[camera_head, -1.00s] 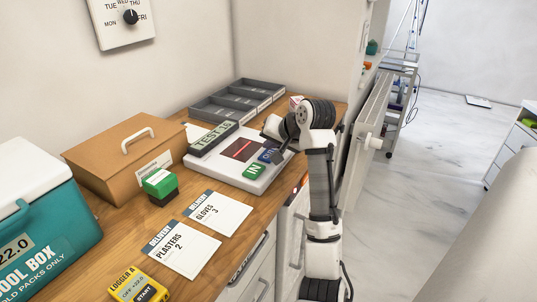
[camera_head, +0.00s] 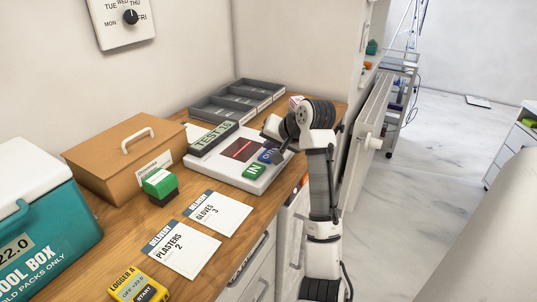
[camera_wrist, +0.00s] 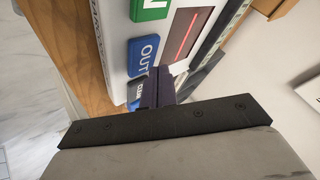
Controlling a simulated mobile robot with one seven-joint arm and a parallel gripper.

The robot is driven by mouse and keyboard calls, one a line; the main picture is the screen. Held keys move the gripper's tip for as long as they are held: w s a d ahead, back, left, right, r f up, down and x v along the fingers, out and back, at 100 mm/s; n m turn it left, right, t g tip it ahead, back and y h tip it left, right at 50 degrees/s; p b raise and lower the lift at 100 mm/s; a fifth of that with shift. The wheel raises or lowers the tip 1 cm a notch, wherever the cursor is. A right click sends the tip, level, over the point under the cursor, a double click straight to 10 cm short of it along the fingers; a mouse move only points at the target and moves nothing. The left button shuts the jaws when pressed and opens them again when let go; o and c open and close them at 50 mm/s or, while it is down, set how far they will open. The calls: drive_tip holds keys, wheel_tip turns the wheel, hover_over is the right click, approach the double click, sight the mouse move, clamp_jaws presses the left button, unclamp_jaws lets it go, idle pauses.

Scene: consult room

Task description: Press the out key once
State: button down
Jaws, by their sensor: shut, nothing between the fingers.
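The white scanner device (camera_head: 225,170) sits on the wooden counter with a dark window showing a red line. Its green IN key (camera_head: 254,171) is at the front. The blue OUT key (camera_wrist: 144,54) shows clearly in the wrist view, with a darker blue key (camera_wrist: 137,91) beside it, partly hidden. My gripper (camera_wrist: 162,78) is shut and empty. Its fingertips are beside the OUT key, near the darker key; I cannot tell whether they touch.
A grey divided tray (camera_head: 236,101) lies behind the device. A brown box (camera_head: 120,165), a green stamp (camera_head: 160,186), delivery cards (camera_head: 180,250), a yellow logger (camera_head: 139,285) and a teal cool box (camera_head: 45,240) stand to the left.

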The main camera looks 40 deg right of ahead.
drive_tip(key=shift+f, duration=0.1)
drive_tip(key=shift+f, duration=0.35)
drive_tip(key=shift+f, duration=0.55)
idle(0.8)
drive_tip(key=shift+r, duration=0.15)
drive_tip(key=shift+r+p, duration=0.85)
drive_tip(key=shift+p, duration=0.15)
wheel_tip(320, 180, up, 5)
drive_tip(key=p, duration=0.4)
drive_tip(key=shift+p, duration=0.35)
